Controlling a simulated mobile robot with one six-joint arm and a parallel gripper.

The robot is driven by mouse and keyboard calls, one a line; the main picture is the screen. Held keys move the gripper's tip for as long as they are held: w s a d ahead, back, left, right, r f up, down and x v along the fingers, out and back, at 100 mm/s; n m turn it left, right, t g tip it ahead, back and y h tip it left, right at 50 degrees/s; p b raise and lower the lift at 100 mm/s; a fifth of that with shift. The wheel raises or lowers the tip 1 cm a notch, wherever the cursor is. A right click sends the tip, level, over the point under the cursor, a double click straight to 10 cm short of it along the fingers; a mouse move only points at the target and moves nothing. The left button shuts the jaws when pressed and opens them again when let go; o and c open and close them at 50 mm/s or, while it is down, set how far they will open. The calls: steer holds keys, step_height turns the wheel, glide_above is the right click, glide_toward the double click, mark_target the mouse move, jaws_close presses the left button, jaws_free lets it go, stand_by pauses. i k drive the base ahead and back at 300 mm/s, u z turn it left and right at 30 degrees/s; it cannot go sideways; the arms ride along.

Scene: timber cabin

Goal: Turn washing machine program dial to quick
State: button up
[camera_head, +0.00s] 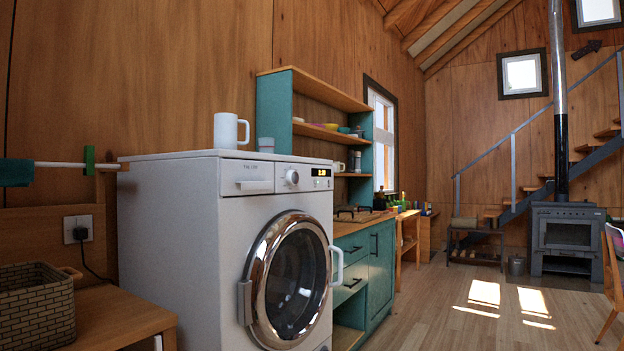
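A white washing machine (180,230) stands left of centre against the timber wall. Its program dial (292,177) is a round knob on the upper front panel, between the detergent drawer (248,186) and a small display (321,172) with lit yellow digits. The dial's pointer and program labels are too small to read. The round chrome-rimmed door (290,277) looks closed, with a white handle (337,267) on its right. My gripper is not in view.
A white mug (230,130) stands on the machine's top. A wooden table (112,316) with a woven basket (36,308) is at lower left. A teal counter (381,267) adjoins the machine's right. Open wooden floor (450,310) lies to the right, before a black stove (567,243).

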mark_target(291, 177)
steer(key=u, duration=0.75)
steer(key=i, duration=0.65)
steer(key=z, duration=0.05)
